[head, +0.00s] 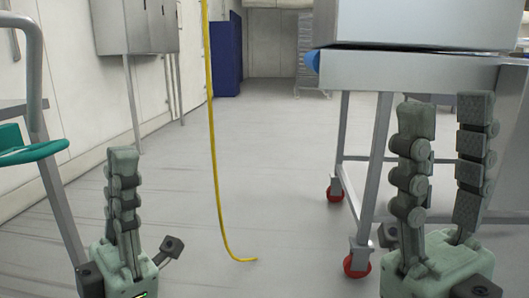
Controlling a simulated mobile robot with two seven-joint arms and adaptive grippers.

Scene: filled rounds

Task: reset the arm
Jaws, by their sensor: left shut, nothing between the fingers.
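My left gripper (123,158) stands upright at the lower left of the head view, pale green with jointed grey-green fingers. Its fingers are pressed together with nothing between them. My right gripper (445,112) stands upright at the lower right. Its two fingers are apart and the gap between them is empty. The arms behind both grippers are below the picture's edge.
A steel table on red-wheeled casters (370,72) stands behind my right gripper. A yellow hose (213,130) hangs down to the floor in the middle. A metal frame with a teal part (30,152) is at the left. The floor (270,170) between is clear.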

